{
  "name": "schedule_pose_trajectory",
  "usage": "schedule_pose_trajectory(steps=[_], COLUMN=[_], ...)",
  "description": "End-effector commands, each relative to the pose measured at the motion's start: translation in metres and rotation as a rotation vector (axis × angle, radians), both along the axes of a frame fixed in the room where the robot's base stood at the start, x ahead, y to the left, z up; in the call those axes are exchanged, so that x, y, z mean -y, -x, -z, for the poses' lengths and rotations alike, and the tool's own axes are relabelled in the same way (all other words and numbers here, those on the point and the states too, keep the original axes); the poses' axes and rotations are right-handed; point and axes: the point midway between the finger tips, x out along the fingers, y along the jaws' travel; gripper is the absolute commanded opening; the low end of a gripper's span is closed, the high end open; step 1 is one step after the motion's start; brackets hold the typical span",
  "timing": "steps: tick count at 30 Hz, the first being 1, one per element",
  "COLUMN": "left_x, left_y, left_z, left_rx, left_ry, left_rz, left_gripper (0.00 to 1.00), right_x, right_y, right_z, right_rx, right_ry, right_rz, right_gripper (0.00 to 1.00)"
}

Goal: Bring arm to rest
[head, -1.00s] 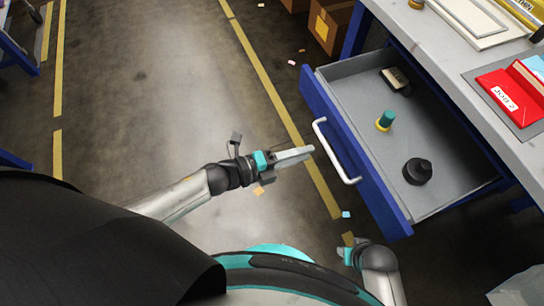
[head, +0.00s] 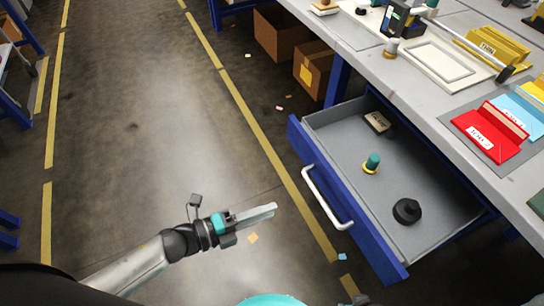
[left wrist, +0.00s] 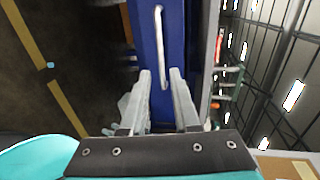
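My left gripper (head: 270,210) is over the floor, left of the open drawer and apart from its handle (head: 326,198). In the left wrist view its two fingers (left wrist: 161,76) stand apart with nothing between them, so it is open and empty. The blue-fronted drawer (head: 335,203) is pulled out, and its front and handle also show ahead of the fingers in the left wrist view. Only a small grey piece of my right gripper (head: 356,299) shows at the bottom edge; its fingers cannot be made out.
The workbench (head: 445,105) carries a red folder (head: 487,133) and a plotter. Cardboard boxes (head: 277,38) stand beneath.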

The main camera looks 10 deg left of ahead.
Motion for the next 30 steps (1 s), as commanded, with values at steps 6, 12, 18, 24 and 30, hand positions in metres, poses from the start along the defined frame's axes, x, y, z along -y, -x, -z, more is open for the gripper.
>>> schedule_pose_trajectory(steps=[6,12,18,24,30], left_x=[-0.001,-0.041,-0.121,-0.156,-0.152], left_y=[-0.001,-0.017,0.014,0.120,0.196], left_z=[0.001,0.041,0.136,0.212,0.238], left_rx=[-0.008,-0.240,-0.735,-1.177,-1.394], left_ry=[0.003,0.063,0.241,0.424,0.508], left_rz=[-0.009,-0.274,-0.856,-1.421,-1.728], left_gripper=[0.30,0.30,0.30,0.30,0.30], right_x=[0.000,0.008,0.024,0.041,0.049], right_y=[0.001,0.013,0.037,0.063,0.076], right_z=[0.000,0.007,0.019,0.025,0.026], right_rx=[-0.002,-0.009,-0.014,-0.016,-0.015], right_ry=[0.000,0.008,0.023,0.036,0.042], right_rz=[0.000,-0.001,-0.003,-0.003,-0.003], right_gripper=[0.50,0.50,0.50,0.50,0.50])
